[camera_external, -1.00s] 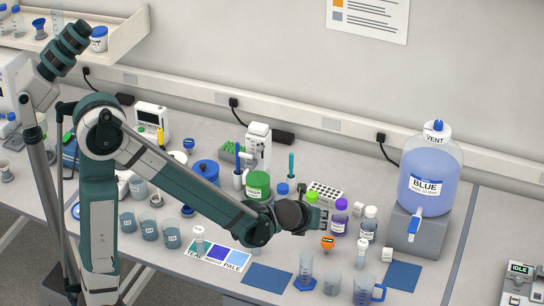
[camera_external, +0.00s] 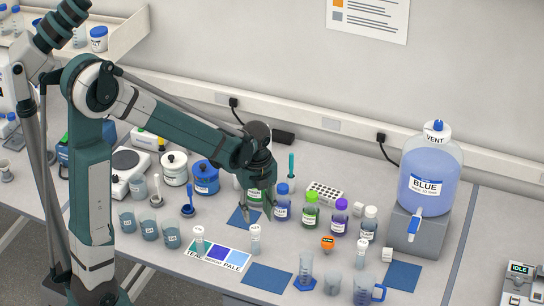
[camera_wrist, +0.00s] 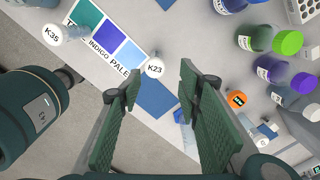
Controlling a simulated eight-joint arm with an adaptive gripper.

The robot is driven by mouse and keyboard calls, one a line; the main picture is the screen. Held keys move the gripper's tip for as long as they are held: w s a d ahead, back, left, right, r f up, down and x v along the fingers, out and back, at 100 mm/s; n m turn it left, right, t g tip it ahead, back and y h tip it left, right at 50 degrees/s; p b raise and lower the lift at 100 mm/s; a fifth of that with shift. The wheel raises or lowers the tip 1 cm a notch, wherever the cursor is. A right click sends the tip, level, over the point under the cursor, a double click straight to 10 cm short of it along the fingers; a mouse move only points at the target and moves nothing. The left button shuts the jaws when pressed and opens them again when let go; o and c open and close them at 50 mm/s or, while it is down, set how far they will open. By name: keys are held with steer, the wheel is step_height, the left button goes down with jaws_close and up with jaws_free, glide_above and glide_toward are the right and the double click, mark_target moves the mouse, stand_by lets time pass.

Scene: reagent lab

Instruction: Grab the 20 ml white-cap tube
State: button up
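Several small white-cap tubes stand on the bench. One, capped K23, is near the color card's right end (camera_external: 255,240); it also shows in the wrist view (camera_wrist: 154,67). Another, capped K35, stands at the card's left end (camera_external: 198,240) and also shows in the wrist view (camera_wrist: 55,37). A third white-cap tube (camera_external: 361,252) is farther right, near the orange-topped item. No 20 ml marking is readable. My gripper (camera_external: 259,205) points down above and behind the K23 tube. In the wrist view my gripper (camera_wrist: 158,92) is open and empty, with K23 showing beyond and between its fingers.
Bottles with blue (camera_external: 283,188), green (camera_external: 311,196) and purple (camera_external: 341,204) caps stand right of my gripper. Beakers (camera_external: 148,230) stand at left. A graduated cylinder (camera_external: 305,268) and blue mats (camera_external: 268,278) are in front. Bench front near the card is mostly clear.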

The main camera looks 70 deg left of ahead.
mark_target(256, 228)
steer(key=shift+s+r, duration=0.3)
steer(key=shift+r, duration=0.1)
step_height(256, 228, down, 8)
steer(key=shift+w+r, duration=0.1)
stand_by(0.4)
steer(key=shift+f, duration=1.35)
steer(key=shift+f, duration=0.15)
steer(key=shift+s+f, duration=0.2)
steer(key=shift+f, duration=2.25)
steer(key=c, duration=0.7)
